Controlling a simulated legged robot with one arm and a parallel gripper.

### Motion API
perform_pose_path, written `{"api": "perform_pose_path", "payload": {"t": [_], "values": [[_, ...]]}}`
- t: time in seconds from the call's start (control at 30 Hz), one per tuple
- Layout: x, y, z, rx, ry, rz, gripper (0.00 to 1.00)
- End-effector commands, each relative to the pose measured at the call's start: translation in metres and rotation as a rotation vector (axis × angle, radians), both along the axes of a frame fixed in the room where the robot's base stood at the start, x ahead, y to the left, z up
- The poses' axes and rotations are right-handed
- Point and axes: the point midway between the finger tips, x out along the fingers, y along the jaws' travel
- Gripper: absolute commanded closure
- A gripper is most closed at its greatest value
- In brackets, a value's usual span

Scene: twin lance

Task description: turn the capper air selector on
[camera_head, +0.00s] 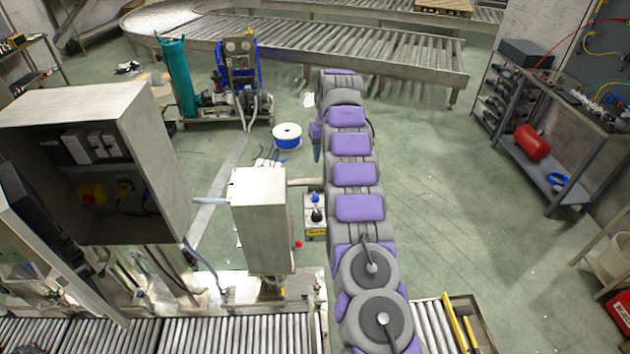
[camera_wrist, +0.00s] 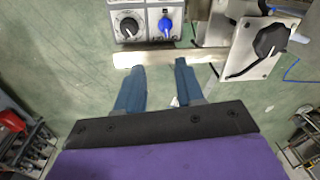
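In the wrist view a grey control box (camera_wrist: 148,8) carries a black knob (camera_wrist: 129,25) and a blue knob (camera_wrist: 165,24), side by side. The blue knob's grip looks upright. A larger black knob (camera_wrist: 270,40) sits on a metal plate (camera_wrist: 245,68) to the right. I cannot read labels that show which is the capper air selector. My gripper (camera_wrist: 159,66) is open and empty, its two blue fingers apart, below the box and touching no knob. In the head view my gripper (camera_head: 317,150) hangs beyond the control box (camera_head: 315,228), left of my arm.
A pale bar (camera_wrist: 170,57) crosses between my fingertips and the box in the wrist view. In the head view a metal cabinet (camera_head: 258,220) stands left of the control box. A cable spool (camera_head: 287,135) lies on the floor. Floor right of my arm is clear.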

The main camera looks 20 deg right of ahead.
Motion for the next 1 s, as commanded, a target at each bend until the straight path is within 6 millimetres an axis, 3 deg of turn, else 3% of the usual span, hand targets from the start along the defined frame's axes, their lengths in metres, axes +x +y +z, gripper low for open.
{"api": "perform_pose_path", "payload": {"t": [0.07,0.47,1.0], "values": [[0.003,0.008,0.010,-0.020,0.018,-0.002,0.63],[0.007,0.026,0.005,-0.062,0.060,-0.013,0.63],[0.007,0.024,-0.055,-0.062,0.060,-0.014,0.63]]}}
